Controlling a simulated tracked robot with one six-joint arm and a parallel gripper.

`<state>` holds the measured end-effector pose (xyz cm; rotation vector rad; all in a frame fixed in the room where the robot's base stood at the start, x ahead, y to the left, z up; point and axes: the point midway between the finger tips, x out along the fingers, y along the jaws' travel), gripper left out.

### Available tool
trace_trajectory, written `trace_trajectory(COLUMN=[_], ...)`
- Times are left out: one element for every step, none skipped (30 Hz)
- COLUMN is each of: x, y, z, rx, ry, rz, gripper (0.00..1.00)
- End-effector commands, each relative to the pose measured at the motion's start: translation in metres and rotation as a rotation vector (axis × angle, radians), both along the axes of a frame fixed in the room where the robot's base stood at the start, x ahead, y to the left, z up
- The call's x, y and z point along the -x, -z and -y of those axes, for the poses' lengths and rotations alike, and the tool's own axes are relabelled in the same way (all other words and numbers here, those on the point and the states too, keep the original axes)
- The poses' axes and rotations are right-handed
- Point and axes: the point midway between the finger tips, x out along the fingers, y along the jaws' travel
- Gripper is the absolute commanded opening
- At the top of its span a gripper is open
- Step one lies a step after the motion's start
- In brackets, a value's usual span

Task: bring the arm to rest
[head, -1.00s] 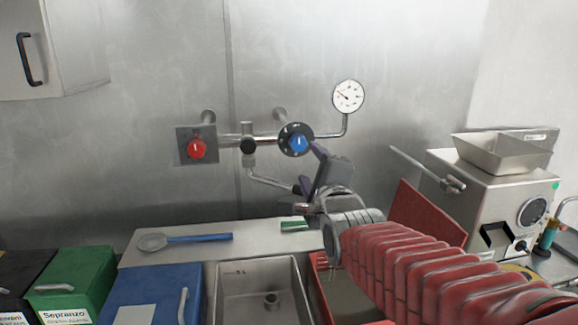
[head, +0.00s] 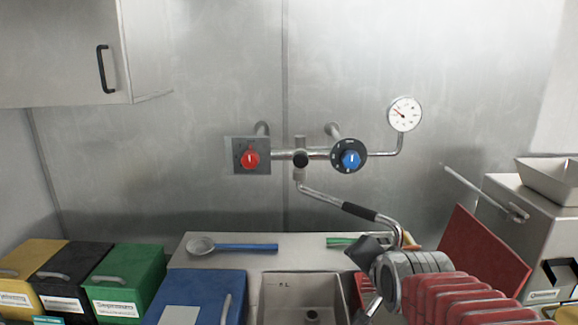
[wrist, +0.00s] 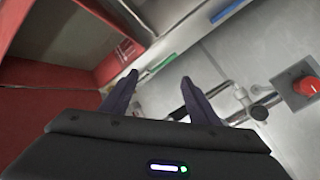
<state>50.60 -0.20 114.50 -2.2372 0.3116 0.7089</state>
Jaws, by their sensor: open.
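My gripper shows in the wrist view (wrist: 160,95) with its two dark fingers spread apart and nothing between them. Beyond the fingers lie the counter edge, a green-handled tool (wrist: 160,66) and the pipes. In the head view my arm, in its red ribbed sleeve, comes in from the lower right. Its metal wrist end is just right of the sink (head: 302,284), below the bent pipe (head: 335,200). The fingers cannot be made out in the head view.
A blue dial (head: 350,158), a red knob (head: 250,159) and a gauge (head: 404,114) are on the wall. A blue-handled strainer (head: 245,248) lies on the counter. Lidded bins, including a green one (head: 128,275), stand left. A grinder machine (head: 520,235) and red panel (head: 482,250) stand right.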

Motion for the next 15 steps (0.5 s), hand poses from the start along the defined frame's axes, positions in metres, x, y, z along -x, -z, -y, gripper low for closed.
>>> trace_trajectory(x=[0.011,0.019,0.029,0.037,0.045,0.056,0.065,0.074,0.086,0.095,0.104,0.117,0.126,0.135,0.148], y=[0.008,0.013,0.020,0.024,0.029,0.034,0.039,0.043,0.048,0.052,0.055,0.060,0.062,0.065,0.068], z=[0.000,0.000,0.000,0.000,0.000,0.000,-0.001,-0.001,-0.001,-0.001,-0.001,-0.001,-0.001,-0.001,-0.001], rx=[0.051,0.085,0.129,0.161,0.193,0.233,0.263,0.290,0.326,0.352,0.377,0.406,0.427,0.447,0.470], ry=[-0.038,-0.064,-0.102,-0.131,-0.161,-0.202,-0.235,-0.266,-0.311,-0.343,-0.376,-0.420,-0.452,-0.484,-0.525], rz=[-0.041,-0.068,-0.105,-0.132,-0.159,-0.193,-0.222,-0.246,-0.281,-0.305,-0.328,-0.360,-0.380,-0.401,-0.427], gripper=[0.55,0.55,0.55,0.55,0.55,0.55,0.55,0.55,0.55,0.55,0.55,0.55,0.55,0.55,0.55])
